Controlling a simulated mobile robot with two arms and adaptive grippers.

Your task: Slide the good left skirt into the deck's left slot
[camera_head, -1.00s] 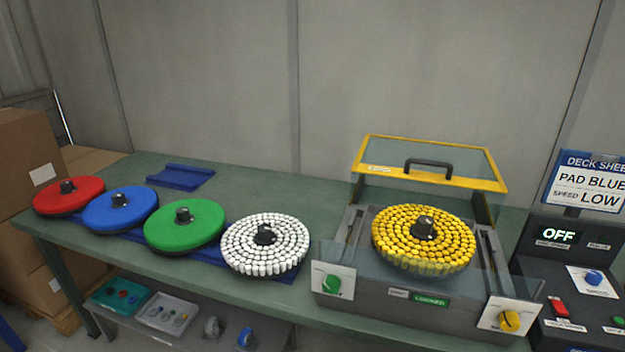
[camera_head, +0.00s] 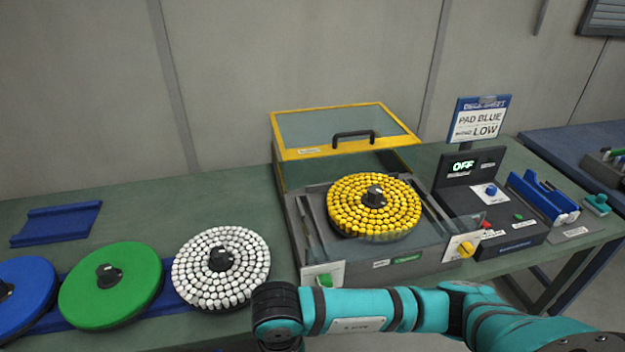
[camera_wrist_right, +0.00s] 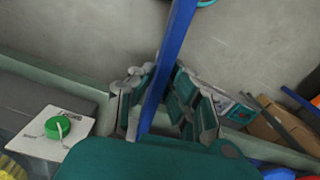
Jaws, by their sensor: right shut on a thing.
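The deck (camera_head: 372,257) is a grey box with a raised yellow-framed clear lid and a round yellow-studded pad (camera_head: 373,204) on it. Its left slot (camera_head: 309,230) appears as a dark groove along the left side. In the right wrist view, my right gripper (camera_wrist_right: 160,95) is shut on a long thin blue strip (camera_wrist_right: 176,45), likely the skirt, which stands between the fingers and runs beyond the top edge. In the head view my right arm crosses low in front of the deck; its gripper is hidden below the picture. My left gripper is not in view.
White (camera_head: 221,265), green (camera_head: 110,283) and blue (camera_head: 25,295) discs stand left of the deck. A blue tray (camera_head: 57,222) lies behind them. The control panel (camera_head: 490,205) reads OFF. A green knob (camera_wrist_right: 58,127) on a white plate is left of the gripper.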

